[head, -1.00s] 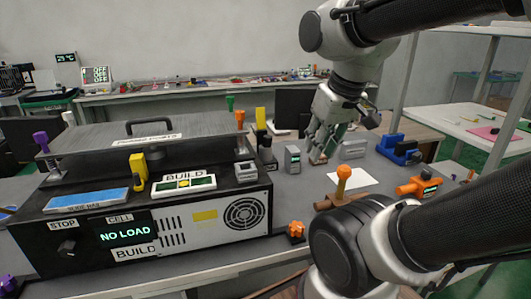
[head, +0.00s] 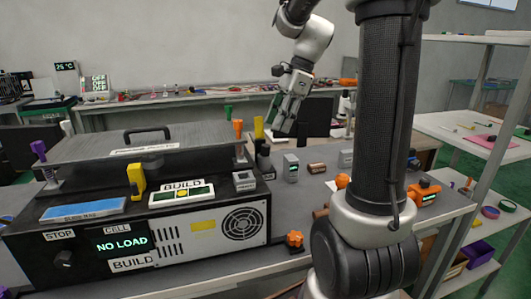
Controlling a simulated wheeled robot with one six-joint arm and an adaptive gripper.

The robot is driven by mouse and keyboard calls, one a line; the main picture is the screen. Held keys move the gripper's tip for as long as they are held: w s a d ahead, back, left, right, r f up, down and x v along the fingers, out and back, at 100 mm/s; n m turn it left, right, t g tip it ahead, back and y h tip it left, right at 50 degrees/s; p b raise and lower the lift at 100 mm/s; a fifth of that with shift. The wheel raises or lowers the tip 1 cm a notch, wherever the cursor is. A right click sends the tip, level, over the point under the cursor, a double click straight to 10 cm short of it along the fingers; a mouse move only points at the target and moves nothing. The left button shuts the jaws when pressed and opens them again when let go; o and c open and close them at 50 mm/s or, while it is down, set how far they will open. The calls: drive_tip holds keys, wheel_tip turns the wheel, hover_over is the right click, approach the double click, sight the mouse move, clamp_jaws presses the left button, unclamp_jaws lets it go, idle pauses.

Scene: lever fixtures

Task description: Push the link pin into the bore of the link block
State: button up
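I cannot tell for certain which parts are the link pin and the link block. An orange round-headed piece (head: 342,181) stands on the bench beside my arm, with a brown block (head: 320,213) just below it. A short brown cylinder (head: 316,168) lies on the bench beside a small grey box (head: 291,168). My gripper (head: 279,127) is raised above the bench, pointing down, in front of the dark monitor and apart from these pieces. Its fingers are seen from the side, so their opening is unclear.
A large black cell (head: 205,225) reading NO LOAD fills the left. An orange knob (head: 295,239) is near the bench's front edge. An orange device (head: 423,192) stands right of my arm. A shelf rack (head: 470,140) stands at right.

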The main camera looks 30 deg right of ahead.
drive_tip(key=x, duration=0.7)
drive_tip(key=shift+w+a+f, duration=0.2)
drive_tip(key=shift+a+f, duration=0.1)
drive_tip(key=shift+a, duration=0.05)
drive_tip(key=shift+c, duration=0.4)
clamp_jaws()
wheel_tip(320, 180, up, 9)
drive_tip(key=shift+r, duration=0.2)
drive_tip(key=h, duration=0.1)
hover_over(266, 145)
drive_tip(key=shift+g, duration=0.3)
drive_tip(key=shift+w+a+f, duration=0.1)
drive_tip(key=shift+a+f, duration=0.05)
drive_tip(key=shift+f, duration=2.1)
